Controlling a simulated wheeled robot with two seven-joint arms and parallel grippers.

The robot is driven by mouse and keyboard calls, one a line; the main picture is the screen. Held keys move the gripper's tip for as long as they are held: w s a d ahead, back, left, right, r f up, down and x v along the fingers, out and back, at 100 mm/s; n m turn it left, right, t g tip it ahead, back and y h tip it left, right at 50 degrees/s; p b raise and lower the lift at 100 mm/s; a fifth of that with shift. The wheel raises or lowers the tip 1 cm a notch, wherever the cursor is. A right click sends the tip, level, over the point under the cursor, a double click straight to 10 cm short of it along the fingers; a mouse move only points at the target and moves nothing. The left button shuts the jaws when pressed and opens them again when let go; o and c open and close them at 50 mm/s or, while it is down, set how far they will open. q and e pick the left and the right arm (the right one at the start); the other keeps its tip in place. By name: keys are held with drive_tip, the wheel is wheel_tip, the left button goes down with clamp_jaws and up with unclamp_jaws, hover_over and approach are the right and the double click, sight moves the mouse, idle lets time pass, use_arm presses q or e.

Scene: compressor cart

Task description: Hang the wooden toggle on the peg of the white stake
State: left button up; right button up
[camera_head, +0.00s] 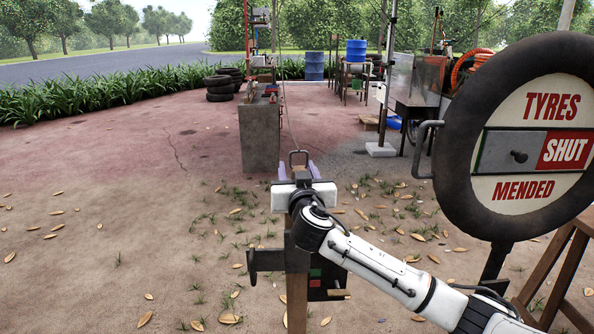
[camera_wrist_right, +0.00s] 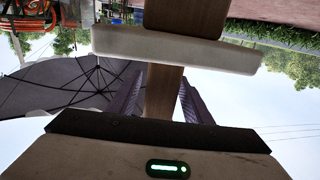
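My right gripper (camera_head: 298,168) reaches away from me at the middle of the head view, its two purple-grey fingers apart. In the right wrist view, which is upside down, a brown wooden piece (camera_wrist_right: 164,95) shows between the fingers. I cannot make out for certain whether this wood is the toggle. A metal loop (camera_head: 299,155) shows just above the gripper. I cannot clearly identify the white stake or its peg. My left gripper is not in view.
A wooden post (camera_head: 297,302) with dark fittings stands below the gripper. A round tyre sign (camera_head: 464,158) is close on the right. A grey block (camera_head: 260,140), stacked tyres (camera_head: 220,90) and blue drums (camera_head: 314,66) stand behind. The leaf-strewn ground at left is clear.

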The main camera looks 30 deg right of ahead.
drive_tip(key=shift+r+p, duration=0.15)
drive_tip(key=shift+p, duration=0.25)
drive_tip(key=b+v, duration=0.1)
drive_tip(key=v, duration=0.9)
drive_tip(key=shift+a+f+b, duration=0.3)
drive_tip(key=shift+f+b, duration=0.05)
